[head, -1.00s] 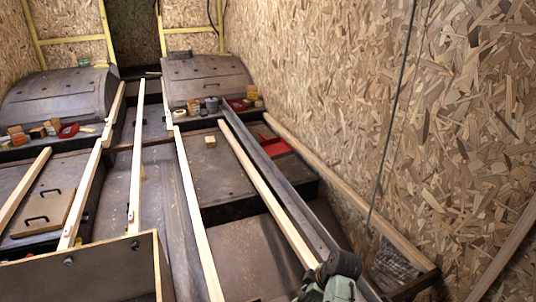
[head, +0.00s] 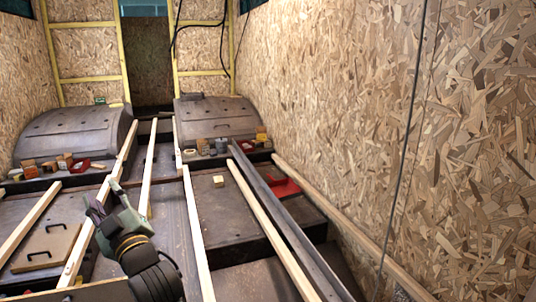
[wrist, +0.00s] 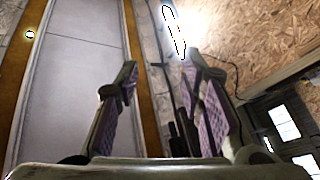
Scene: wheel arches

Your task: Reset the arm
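My gripper (head: 103,207) is in the lower left of the head view, raised above the floor boards and wooden strips, with my dark forearm below it. In the wrist view my gripper (wrist: 158,95) shows two purple-padded fingers spread apart with nothing between them. The fingers point up toward a chipboard wall, a pale panel and windows. No object is held.
Long wooden strips (head: 193,230) and a dark beam (head: 283,222) run along the floor. Two dark wheel arches (head: 216,118) stand at the back, with small boxes and red trays (head: 285,187) nearby. A chipboard wall (head: 350,110) closes the right side.

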